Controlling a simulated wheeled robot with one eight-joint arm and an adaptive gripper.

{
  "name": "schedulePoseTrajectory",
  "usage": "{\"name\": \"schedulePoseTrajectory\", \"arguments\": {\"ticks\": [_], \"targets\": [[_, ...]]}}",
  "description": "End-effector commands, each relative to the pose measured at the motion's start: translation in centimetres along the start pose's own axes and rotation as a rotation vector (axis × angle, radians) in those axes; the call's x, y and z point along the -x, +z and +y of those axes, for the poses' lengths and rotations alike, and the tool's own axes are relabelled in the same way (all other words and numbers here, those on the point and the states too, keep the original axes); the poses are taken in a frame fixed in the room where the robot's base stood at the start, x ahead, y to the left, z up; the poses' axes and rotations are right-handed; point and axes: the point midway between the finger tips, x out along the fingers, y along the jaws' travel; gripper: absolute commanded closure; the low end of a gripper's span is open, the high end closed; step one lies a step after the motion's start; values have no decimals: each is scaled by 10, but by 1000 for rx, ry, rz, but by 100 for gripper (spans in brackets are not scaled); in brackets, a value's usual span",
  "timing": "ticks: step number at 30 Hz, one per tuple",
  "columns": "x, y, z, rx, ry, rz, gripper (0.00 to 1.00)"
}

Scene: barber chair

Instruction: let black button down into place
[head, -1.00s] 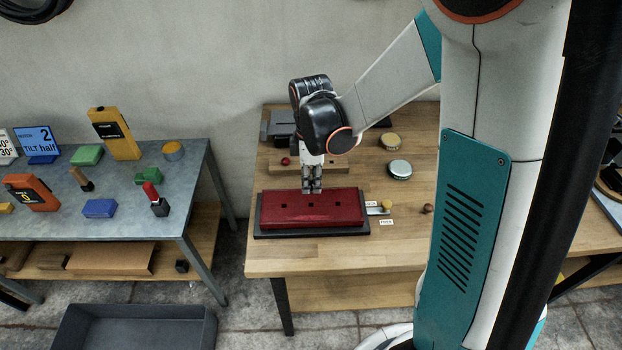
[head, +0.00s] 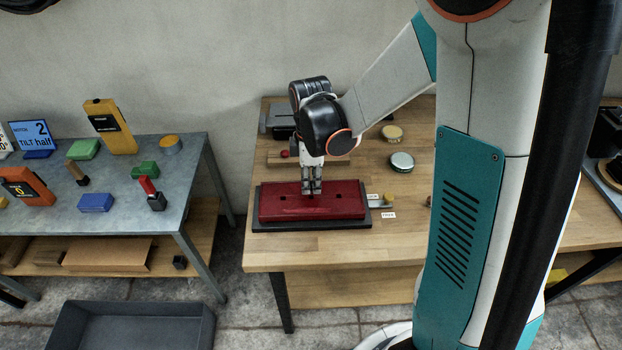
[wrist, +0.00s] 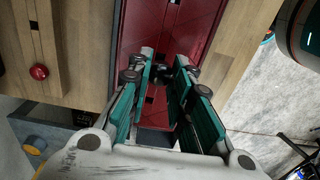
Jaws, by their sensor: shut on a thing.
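A red padded panel (head: 265,206) lies on a black base on the wooden bench, with small dark square holes toward its left and right. My gripper (head: 312,193) points down at the middle of the panel, its fingertips at or just above the surface and covering the middle hole. In the wrist view, my gripper (wrist: 180,78) has its teal-padded fingers shut on a small dark thing, taken as the black button (wrist: 191,72), over the red panel (wrist: 150,25). The button is mostly hidden by the fingers; I cannot tell whether it touches the panel.
A small latch with a yellow knob (head: 387,198) and white labels sits right of the panel. Two round tins (head: 402,162) stand behind it. A wooden block with a red ball (head: 285,154) lies behind the panel. A grey table (head: 130,190) with several objects stands left.

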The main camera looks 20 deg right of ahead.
Motion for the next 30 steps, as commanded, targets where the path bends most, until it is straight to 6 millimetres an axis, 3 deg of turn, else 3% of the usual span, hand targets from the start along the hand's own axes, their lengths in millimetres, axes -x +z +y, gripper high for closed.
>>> {"name": "schedulePoseTrajectory", "arguments": {"ticks": [30], "targets": [[-34,0,0,0,0,0,93]]}}
